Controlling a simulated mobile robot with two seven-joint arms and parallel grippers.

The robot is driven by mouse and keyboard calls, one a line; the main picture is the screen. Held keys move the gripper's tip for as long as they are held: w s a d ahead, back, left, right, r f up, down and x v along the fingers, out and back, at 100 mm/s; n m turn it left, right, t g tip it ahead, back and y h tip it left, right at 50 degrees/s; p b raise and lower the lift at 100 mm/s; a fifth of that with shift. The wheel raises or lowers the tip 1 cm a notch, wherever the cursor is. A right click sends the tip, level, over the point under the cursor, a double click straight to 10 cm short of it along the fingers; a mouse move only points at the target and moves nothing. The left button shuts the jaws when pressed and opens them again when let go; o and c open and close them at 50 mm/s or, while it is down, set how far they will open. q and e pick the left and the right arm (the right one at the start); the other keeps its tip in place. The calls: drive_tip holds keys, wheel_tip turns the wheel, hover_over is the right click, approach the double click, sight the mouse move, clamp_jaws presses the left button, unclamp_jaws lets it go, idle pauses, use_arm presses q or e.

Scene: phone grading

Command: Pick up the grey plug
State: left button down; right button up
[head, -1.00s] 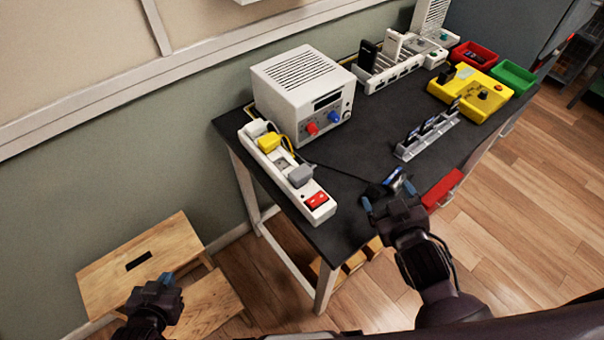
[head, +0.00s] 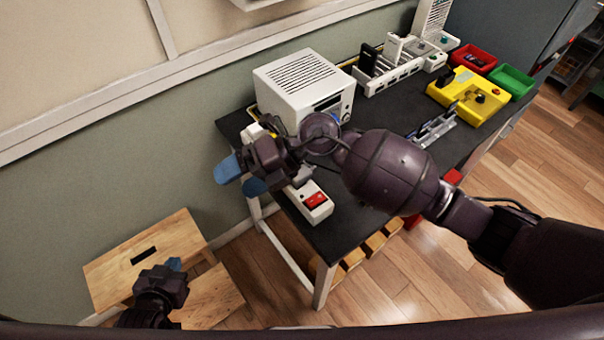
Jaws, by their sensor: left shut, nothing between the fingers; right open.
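The grey plug (head: 304,175) sits in the white power strip (head: 318,213) at the left end of the black table, mostly hidden behind my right gripper and wrist. The yellow plug (head: 270,128) on the strip is largely hidden too. My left gripper (head: 174,265) is shut and empty, low at the left over the wooden step stool.
A white power supply box (head: 300,85) stands behind the strip. A white rack (head: 385,70), a yellow device (head: 470,92), and red (head: 474,58) and green (head: 512,80) bins stand farther back. The wooden stool (head: 140,235) stands left of the table.

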drive_tip(key=w+d+f+n+t+h, duration=0.1)
drive_tip(key=w+d+f+n+h, duration=0.1)
drive_tip(key=w+d+f+h, duration=0.3)
wheel_tip(320, 180, up, 3)
drive_tip(key=t+h+p, duration=0.1)
drive_tip(key=t+h, duration=0.2)
drive_tip(key=h, duration=0.5)
hover_over(300, 172)
drive_tip(key=f, duration=0.5)
drive_tip(key=shift+d+f, duration=0.25)
drive_tip(key=shift+a+f, duration=0.2)
drive_tip(key=shift+f, duration=2.45)
drive_tip(key=shift+s, duration=0.1)
drive_tip(key=c, duration=1.1)
drive_tip(key=shift+c, duration=0.2)
